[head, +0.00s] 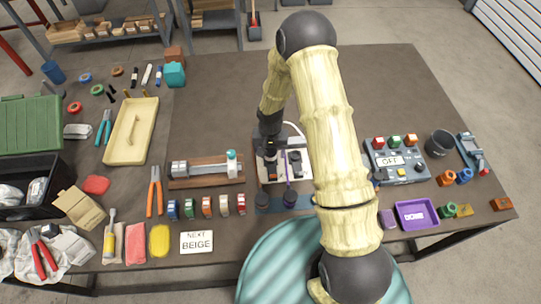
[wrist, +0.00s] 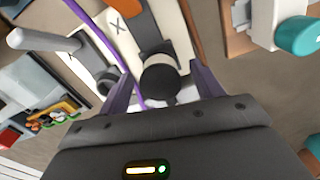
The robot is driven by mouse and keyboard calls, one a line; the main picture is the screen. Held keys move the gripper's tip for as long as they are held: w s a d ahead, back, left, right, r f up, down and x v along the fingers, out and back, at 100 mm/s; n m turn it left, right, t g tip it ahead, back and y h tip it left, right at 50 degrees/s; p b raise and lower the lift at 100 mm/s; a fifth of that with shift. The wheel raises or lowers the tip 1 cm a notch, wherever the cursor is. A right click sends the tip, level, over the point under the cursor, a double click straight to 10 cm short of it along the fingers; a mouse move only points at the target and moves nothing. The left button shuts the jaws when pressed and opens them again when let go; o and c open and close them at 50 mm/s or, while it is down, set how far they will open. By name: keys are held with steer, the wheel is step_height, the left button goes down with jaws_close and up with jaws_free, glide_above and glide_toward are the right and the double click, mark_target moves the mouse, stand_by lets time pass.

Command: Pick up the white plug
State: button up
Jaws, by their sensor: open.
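My gripper (wrist: 163,92) is open, its two purple fingers either side of a black round cap on a dark stem (wrist: 160,74). A small white piece (wrist: 187,93) shows low between the fingers, partly hidden by the cap and the gripper body; I cannot tell whether it is the white plug. In the head view my gripper hangs over the white-plated pump unit (head: 297,178) and covers part of it. No white plug stands out clearly there. I cannot tell whether the fingers touch anything.
A purple cable crosses the white plates in the wrist view (wrist: 110,38). A wooden-based fixture (head: 205,170) stands left of the unit. A control box with coloured buttons (head: 397,176) stands to its right.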

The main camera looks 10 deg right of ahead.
mark_target(270, 151)
steer(key=c, duration=1.2)
steer(key=shift+r, duration=0.1)
step_height(270, 151, up, 10)
steer(key=shift+f+b, duration=0.1)
steer(key=shift+b, duration=1)
steer(key=d+f+b, duration=0.1)
steer(key=d+b, duration=0.1)
steer(key=d, duration=0.7)
